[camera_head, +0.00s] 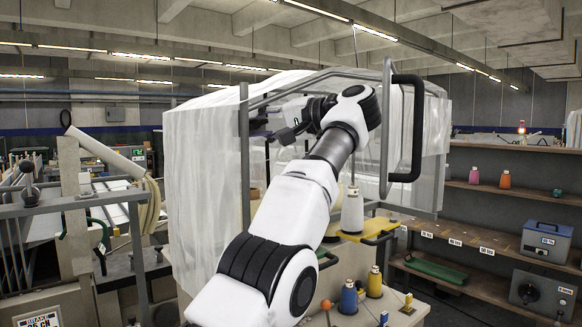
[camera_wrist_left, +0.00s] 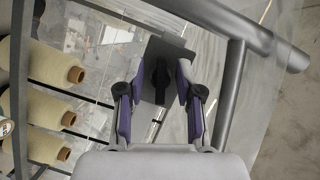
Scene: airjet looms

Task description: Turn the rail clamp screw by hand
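In the left wrist view a black knob-like screw (camera_wrist_left: 158,78) sits on a dark square plate (camera_wrist_left: 176,56), close to a grey tubular rail (camera_wrist_left: 232,85). I take it for the rail clamp screw. My left gripper (camera_wrist_left: 156,92) is open, with one purple-sided finger on each side of the knob and visible gaps to both. Whether either finger touches it I cannot tell. In the head view my left gripper (camera_head: 284,132) is high up at the grey frame, small and dark, and the screw cannot be made out there. My right gripper is in neither view.
A grey tubular frame (camera_head: 244,150) with translucent sheeting (camera_head: 200,170) surrounds the reach area. A black handle (camera_head: 417,125) stands to its right. Yarn cones (camera_wrist_left: 52,105) are left in the wrist view. Shelves (camera_head: 490,190) with spools and boxes stand at right.

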